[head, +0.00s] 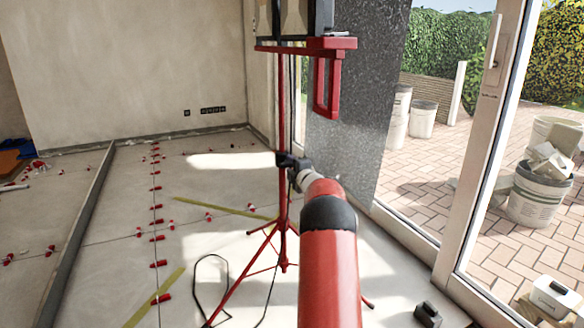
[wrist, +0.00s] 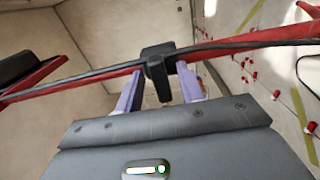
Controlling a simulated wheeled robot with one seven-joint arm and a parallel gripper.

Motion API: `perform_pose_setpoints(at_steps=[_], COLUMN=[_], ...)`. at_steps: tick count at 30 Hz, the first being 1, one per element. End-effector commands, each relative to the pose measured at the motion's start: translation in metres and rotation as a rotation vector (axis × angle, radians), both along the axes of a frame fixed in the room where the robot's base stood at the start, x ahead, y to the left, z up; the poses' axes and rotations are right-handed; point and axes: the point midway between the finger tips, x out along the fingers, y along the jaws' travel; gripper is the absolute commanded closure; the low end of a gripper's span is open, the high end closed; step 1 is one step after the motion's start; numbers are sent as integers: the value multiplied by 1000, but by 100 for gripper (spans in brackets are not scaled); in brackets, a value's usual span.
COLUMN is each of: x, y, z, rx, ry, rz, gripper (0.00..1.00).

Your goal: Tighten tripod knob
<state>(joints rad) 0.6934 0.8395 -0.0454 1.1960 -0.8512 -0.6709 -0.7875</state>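The red tripod (head: 283,215) stands on the floor in the middle of the head view, with its legs spread. A black collar with a knob (head: 284,159) sits on its pole at mid height. In the wrist view the black knob (wrist: 158,75) points towards my gripper (wrist: 159,72). The two lavender fingers stand apart, one on each side of the knob, with their tips near the collar. A small gap seems to show beside the knob, so the gripper looks open around it. In the head view my arm partly hides the gripper.
A work light with a red frame (head: 327,85) is mounted on the tripod above my arm. A black cable (head: 228,290) loops on the floor by the legs. Red tile-levelling pieces (head: 158,264) lie to the left. A glass door (head: 480,150) stands at the right.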

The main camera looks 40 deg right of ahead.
Motion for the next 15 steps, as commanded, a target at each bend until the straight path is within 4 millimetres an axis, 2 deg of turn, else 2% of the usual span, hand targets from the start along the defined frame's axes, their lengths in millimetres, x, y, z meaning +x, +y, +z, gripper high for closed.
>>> perform_pose_setpoints(at_steps=[7,15], x=[-11,-52], y=[2,13], z=[-1,0], rx=[-1,0], ry=[1,0], rz=[0,-1], gripper=[62,62])
